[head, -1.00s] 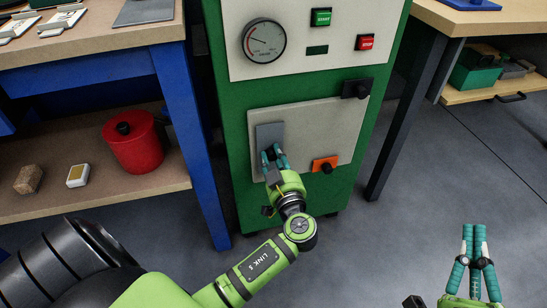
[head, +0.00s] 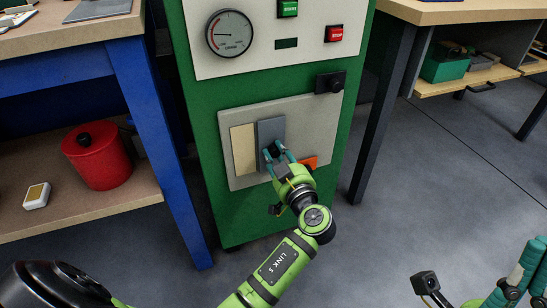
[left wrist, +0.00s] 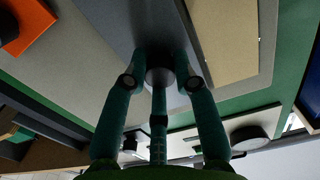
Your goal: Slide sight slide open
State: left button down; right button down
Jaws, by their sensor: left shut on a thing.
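The sight slide (head: 270,132) is a dark grey plate on the light panel (head: 308,113) of the green machine. A tan opening (head: 243,150) shows to the left of the slide. My left gripper (head: 276,155) is shut on the slide's dark knob, which its fingers mostly hide. In the left wrist view the fingers close around the round knob (left wrist: 160,76), with the grey slide (left wrist: 130,25) and the tan area (left wrist: 225,35) behind. My right gripper (head: 530,275) is partly in view at the lower right, cut off by the picture edge, away from the machine.
An orange part (head: 310,163) sits right of the slide, close to my left gripper. A gauge (head: 229,33) and the red stop button (head: 334,34) are higher up. A blue-legged bench (head: 155,130) stands at left.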

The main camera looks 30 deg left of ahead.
pick_arm(q)
jog(key=c, duration=1)
grip_release()
jog(key=shift+a+r, duration=0.1)
jog(key=shift+r, duration=0.3)
jog(key=shift+f, duration=0.1)
jog(key=shift+s+d+f, duration=0.1)
jog(key=shift+s+d, duration=0.05)
jog(key=shift+d, duration=0.05)
jog(key=v, duration=0.7)
